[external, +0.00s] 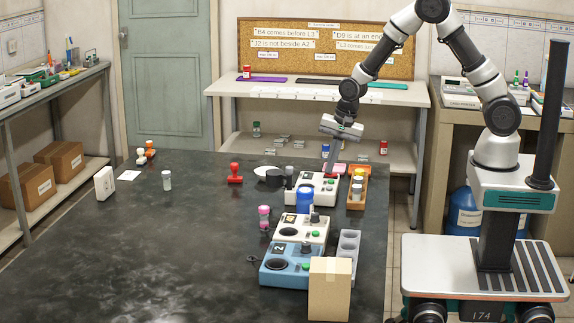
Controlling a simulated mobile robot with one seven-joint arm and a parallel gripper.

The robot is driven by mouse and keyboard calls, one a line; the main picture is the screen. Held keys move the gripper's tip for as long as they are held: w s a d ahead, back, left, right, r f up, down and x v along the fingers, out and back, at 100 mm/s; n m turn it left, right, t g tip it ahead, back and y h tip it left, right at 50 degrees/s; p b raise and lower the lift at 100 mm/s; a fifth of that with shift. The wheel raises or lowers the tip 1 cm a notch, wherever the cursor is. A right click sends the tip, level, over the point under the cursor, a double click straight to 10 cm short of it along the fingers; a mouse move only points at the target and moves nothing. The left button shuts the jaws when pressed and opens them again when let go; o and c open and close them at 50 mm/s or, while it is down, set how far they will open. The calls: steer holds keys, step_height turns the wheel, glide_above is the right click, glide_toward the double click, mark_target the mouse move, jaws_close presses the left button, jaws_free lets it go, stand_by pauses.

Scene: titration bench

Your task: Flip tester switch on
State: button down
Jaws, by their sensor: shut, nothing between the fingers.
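Three box-shaped devices stand in a row at the right side of the dark bench; I cannot tell which is the tester. The far white device (327,184) carries dark and green parts, and a blue-capped container stands in front of it. The middle device (318,234) is cream with a dark disc and a green knob. The near device (285,274) is blue with a dark disc and a green knob. A switch is too small to make out. My gripper (331,166) points down, shut and empty, just above the far white device. Contact cannot be told.
An orange tray with bottles (356,203) stands right of the far device. A grey holder (347,250) and cardboard box (330,289) stand at the near right. The bench's left half is mostly clear.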

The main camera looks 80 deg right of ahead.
steer(key=shift+s+f, duration=0.75)
steer(key=shift+s, duration=0.2)
steer(key=shift+g, duration=0.3)
steer(key=r+p, duration=0.1)
steer(key=r, duration=0.2)
steer(key=r+p, duration=0.2)
steer(key=r, duration=0.1)
steer(key=shift+w+r, duration=0.2)
steer(key=shift+r, duration=0.1)
step_height(320, 180, up, 8)
steer(key=s, duration=0.2)
steer(key=shift+r, duration=0.25)
steer(key=shift+f+t, duration=0.1)
steer(key=shift+t, duration=0.3)
steer(key=s+t+b, duration=0.1)
steer(key=s+b, duration=0.1)
steer(key=b, duration=0.3)
steer(key=shift+s+a+f+b, duration=0.1)
steer(key=shift+b, duration=0.2)
